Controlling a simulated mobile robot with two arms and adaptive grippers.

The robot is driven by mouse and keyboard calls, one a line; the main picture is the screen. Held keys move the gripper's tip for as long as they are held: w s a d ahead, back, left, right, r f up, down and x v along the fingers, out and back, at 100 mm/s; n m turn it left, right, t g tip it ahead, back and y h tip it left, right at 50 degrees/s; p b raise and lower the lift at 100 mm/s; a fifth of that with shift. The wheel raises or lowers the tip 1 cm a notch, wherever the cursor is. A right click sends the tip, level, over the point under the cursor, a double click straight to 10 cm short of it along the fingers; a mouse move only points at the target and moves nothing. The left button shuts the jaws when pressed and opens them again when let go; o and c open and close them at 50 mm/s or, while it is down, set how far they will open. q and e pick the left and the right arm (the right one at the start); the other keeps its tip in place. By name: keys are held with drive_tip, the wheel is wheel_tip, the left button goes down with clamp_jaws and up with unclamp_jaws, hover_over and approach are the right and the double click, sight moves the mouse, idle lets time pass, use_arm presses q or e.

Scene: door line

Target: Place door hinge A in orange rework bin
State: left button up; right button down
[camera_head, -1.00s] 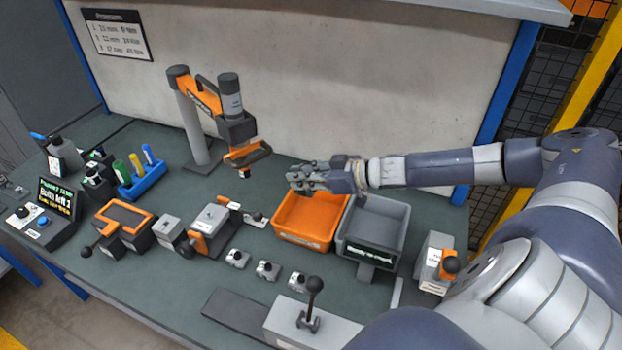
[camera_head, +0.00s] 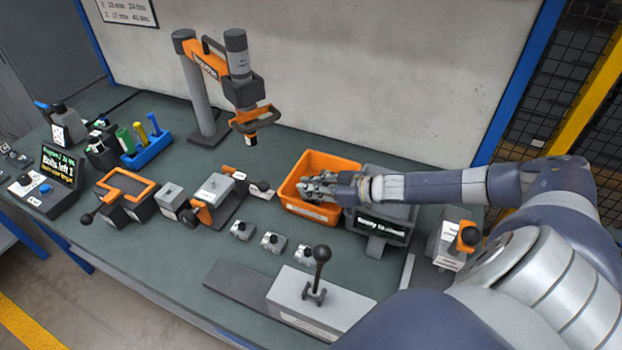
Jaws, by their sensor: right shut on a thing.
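The orange rework bin (camera_head: 322,214) stands on the green bench, right of the middle. My right gripper (camera_head: 312,188) reaches in from the right and is low over the bin's opening. It is shut on a small grey metal part, which looks like door hinge A, but its fingers and the part blend together and its outline is hard to make out. I cannot tell whether the part touches the bin. My left gripper is not in view.
A grey bin (camera_head: 385,228) with a label stands right of the orange bin, partly under my right arm. A lever fixture (camera_head: 318,300) is in front, and an orange and grey fixture (camera_head: 215,195) is to the left. A tool arm (camera_head: 245,95) stands behind.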

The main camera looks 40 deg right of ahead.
drive_tip(key=shift+f, duration=1.1)
drive_tip(key=shift+f, duration=0.15)
drive_tip(key=c, duration=1.9)
unclamp_jaws()
drive_tip(key=shift+s+d+r, duration=0.2)
drive_tip(key=shift+s+d, duration=0.05)
drive_tip(key=shift+s, duration=0.25)
drive_tip(key=shift+v, duration=3.2)
